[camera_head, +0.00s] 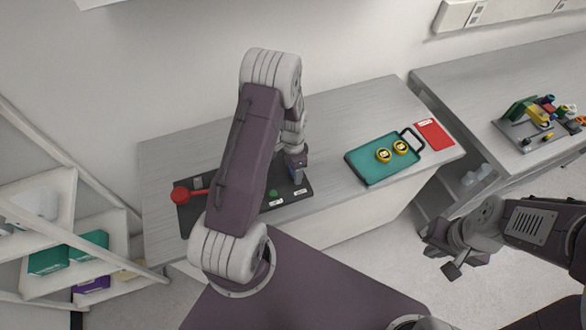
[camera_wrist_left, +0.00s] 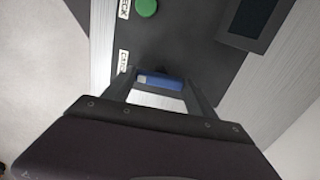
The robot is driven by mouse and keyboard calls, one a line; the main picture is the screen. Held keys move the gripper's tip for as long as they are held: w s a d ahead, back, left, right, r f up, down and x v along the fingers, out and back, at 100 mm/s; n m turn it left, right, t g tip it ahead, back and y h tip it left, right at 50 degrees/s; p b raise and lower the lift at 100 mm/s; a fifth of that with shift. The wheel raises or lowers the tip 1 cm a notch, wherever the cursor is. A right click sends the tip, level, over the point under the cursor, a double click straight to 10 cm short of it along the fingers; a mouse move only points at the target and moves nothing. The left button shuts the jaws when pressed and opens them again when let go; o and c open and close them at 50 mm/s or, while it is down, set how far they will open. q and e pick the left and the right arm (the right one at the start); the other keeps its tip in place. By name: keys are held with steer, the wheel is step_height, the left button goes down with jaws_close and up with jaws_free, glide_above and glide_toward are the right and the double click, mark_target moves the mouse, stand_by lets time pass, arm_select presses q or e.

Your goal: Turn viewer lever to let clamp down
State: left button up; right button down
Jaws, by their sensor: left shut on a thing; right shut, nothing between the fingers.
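The dark viewer base (camera_head: 293,205) lies on the grey bench, with a red-knobbed arm (camera_head: 181,195) at its left end. My left gripper (camera_head: 297,178) reaches down over the right end of this base. In the left wrist view its fingers (camera_wrist_left: 160,88) are shut on a blue handle (camera_wrist_left: 162,81), which seems to be the viewer lever. The lever's pivot is hidden. A green button (camera_wrist_left: 146,8) and white labels (camera_wrist_left: 123,60) sit beside it. My right gripper (camera_head: 450,258) is shut and empty, off to the right above the floor.
A teal tray (camera_head: 372,175) with two yellow round pieces (camera_head: 384,155) and a red card (camera_head: 434,135) lie on the bench right of the base. A second bench (camera_head: 480,85) holds colourful parts. A shelf (camera_head: 45,195) stands at the left. My left arm covers part of the base.

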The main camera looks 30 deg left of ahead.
arm_select(q)
steer(key=shift+w+r, duration=0.15)
steer(key=shift+w, duration=0.05)
steer(key=o, duration=1.2)
steer(key=shift+o, duration=0.8)
steer(key=shift+s, duration=0.1)
steer(key=shift+r, duration=0.2)
step_height(320, 180, up, 8)
steer(key=b, duration=0.2)
steer(key=shift+r, duration=0.25)
steer(key=shift+d+f, duration=0.1)
